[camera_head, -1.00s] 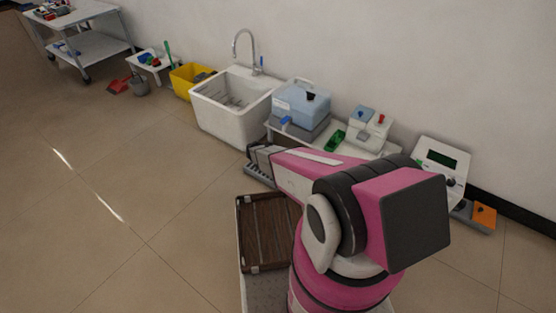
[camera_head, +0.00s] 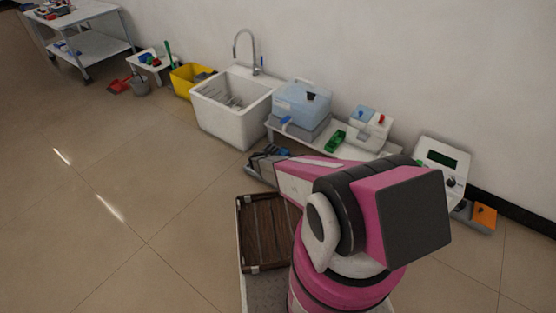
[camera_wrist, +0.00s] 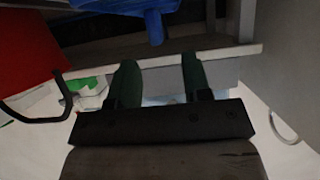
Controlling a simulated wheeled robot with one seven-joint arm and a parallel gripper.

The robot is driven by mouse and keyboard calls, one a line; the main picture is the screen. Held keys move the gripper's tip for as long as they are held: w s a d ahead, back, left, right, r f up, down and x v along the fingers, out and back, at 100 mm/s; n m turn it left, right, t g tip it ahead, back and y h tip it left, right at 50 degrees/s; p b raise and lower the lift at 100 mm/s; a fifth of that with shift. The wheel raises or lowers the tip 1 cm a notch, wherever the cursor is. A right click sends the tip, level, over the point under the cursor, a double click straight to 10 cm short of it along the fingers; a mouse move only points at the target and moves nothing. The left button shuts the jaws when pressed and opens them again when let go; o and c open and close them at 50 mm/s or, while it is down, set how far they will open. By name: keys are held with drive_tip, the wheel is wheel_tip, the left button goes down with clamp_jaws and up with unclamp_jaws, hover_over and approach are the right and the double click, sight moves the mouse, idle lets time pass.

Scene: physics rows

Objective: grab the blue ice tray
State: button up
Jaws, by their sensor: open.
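A small blue thing (camera_head: 283,152) shows just behind my gripper, low in front of the white bench; it may be the ice tray, but it is too small and partly hidden to be sure. In the wrist view a blue object (camera_wrist: 152,18) lies at the top, beyond the fingertips and apart from them. I cannot tell whether both are the same thing. My gripper (camera_wrist: 158,72) has its two dark green fingers spread with nothing between them. In the head view my arm hides most of the gripper.
The white bench (camera_head: 345,150) carries a light blue box (camera_head: 301,103), a green item (camera_head: 335,140) and a white device (camera_head: 371,130). A white sink (camera_head: 230,108) stands to its left. In the wrist view a pale shelf edge (camera_wrist: 215,53) runs behind the fingers. Open floor lies left.

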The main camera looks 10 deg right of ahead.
drive_tip(key=x, duration=0.4)
drive_tip(key=shift+d+f, duration=0.15)
drive_tip(key=shift+d, duration=0.1)
clamp_jaws()
